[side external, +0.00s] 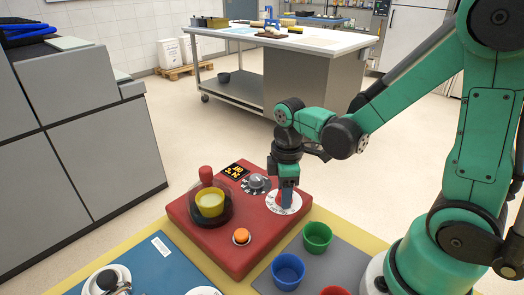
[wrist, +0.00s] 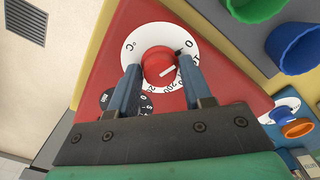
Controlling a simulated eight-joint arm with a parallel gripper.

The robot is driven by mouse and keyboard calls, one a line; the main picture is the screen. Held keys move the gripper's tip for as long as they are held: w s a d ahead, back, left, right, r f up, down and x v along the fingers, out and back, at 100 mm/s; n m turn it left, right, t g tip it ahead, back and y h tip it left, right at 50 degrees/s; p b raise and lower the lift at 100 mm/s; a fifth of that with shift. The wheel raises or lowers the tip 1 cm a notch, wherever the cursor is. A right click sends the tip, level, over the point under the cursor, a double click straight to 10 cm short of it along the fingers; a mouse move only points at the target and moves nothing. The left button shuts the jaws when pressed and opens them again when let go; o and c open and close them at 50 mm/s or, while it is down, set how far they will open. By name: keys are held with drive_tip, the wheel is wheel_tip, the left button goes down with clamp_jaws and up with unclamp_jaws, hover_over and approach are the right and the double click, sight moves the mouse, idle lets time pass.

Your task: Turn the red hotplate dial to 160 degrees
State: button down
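The red dial (wrist: 158,66) sits in a white scale ring (wrist: 155,38) with black marks, on the red hotplate (side external: 235,255). In the side view my gripper (side external: 286,200) points down over the scale ring (side external: 295,203) and hides most of the dial.
On the hotplate stand a dark grey dial (side external: 256,184), a small display (side external: 237,171), a yellow pot under a clear cover (side external: 210,203) and an orange button (side external: 241,236). Green (side external: 317,236) and blue (side external: 288,270) cups stand close by on a grey mat.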

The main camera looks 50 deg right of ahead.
drive_tip(key=shift+m, duration=3.4)
drive_tip(key=shift+c, duration=1.9)
unclamp_jaws()
drive_tip(key=shift+r, duration=2.8)
